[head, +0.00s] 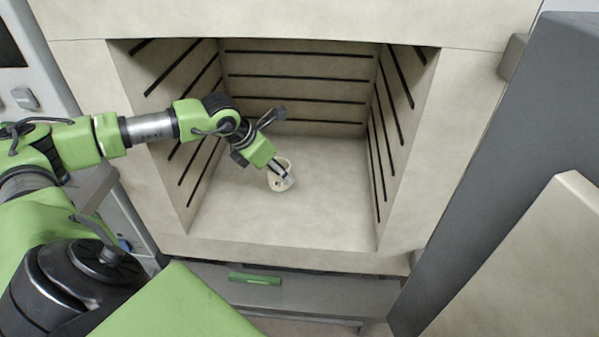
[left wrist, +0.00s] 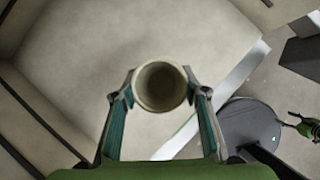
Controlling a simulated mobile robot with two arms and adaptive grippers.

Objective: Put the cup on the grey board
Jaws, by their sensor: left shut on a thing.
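The cup (head: 275,184) is small, cream-coloured and round. It is inside the kiln chamber in the head view, at or just above the chamber floor; I cannot tell if it touches. My left gripper (head: 281,174) reaches in from the left and is shut on the cup. In the left wrist view the cup (left wrist: 160,87) shows its open round mouth, with one finger on each side.
The kiln floor (head: 314,210) around the cup is bare. The kiln walls (head: 295,75) carry dark horizontal slots and close in on the left, right and back. A green handle (head: 254,279) sits on a grey front below the opening. A thick door (head: 535,270) stands at right.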

